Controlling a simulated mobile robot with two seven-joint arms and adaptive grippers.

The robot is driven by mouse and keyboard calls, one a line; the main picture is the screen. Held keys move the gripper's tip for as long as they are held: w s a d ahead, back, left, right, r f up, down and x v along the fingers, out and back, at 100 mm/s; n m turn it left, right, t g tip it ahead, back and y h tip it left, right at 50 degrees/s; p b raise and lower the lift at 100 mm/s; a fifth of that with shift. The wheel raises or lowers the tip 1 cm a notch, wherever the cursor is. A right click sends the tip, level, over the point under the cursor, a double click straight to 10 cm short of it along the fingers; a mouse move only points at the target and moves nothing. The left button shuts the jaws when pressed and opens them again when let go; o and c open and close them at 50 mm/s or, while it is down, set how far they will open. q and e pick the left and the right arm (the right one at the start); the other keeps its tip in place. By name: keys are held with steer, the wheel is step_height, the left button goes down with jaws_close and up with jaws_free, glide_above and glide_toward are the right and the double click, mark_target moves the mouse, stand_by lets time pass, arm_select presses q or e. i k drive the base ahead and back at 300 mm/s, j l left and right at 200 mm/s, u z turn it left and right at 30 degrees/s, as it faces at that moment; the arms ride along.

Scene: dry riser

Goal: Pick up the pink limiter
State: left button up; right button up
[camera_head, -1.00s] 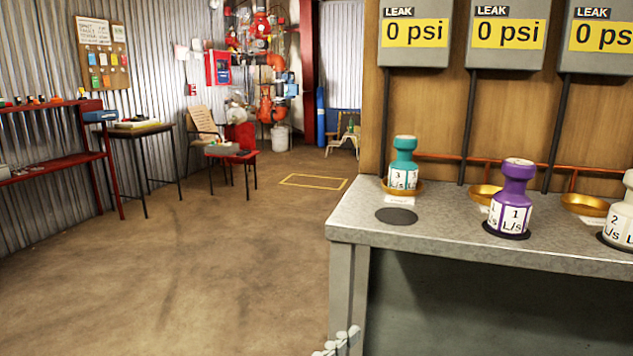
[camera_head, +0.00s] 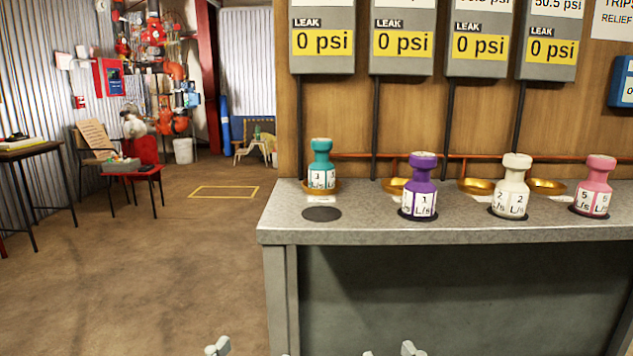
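The pink limiter (camera_head: 596,186) stands upright on a dark round pad at the right end of the visible bench top, with a white label reading 5 L/s. A white limiter (camera_head: 512,188) and a purple limiter (camera_head: 420,189) stand on similar pads to its left. A teal limiter (camera_head: 321,168) stands in a brass dish further left. Only small pale tips of my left gripper (camera_head: 245,349) and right gripper (camera_head: 390,350) show at the bottom edge, well short of the limiters. Both are mostly cut off, so their opening is unclear. No limiter is at either gripper.
The grey bench (camera_head: 375,232) has a straight front edge and an empty dark pad (camera_head: 322,214) at left. Brass dishes (camera_head: 476,185) sit behind the limiters, below grey gauge boxes (camera_head: 402,44). Open floor (camera_head: 150,270) lies left; a red chair (camera_head: 140,172) stands further back.

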mark_target(592, 196)
steer(key=z, duration=1.25)
steer(key=i+l+u, duration=0.15)
steer(key=l+u, duration=0.15)
steer(key=u, duration=0.15)
steer(key=i+l+u, duration=0.1)
steer(key=l+u, duration=0.35)
steer(key=i+l+u, duration=0.15)
steer(key=l, duration=0.4)
steer(key=l+u, duration=0.15)
steer(key=l, duration=0.35)
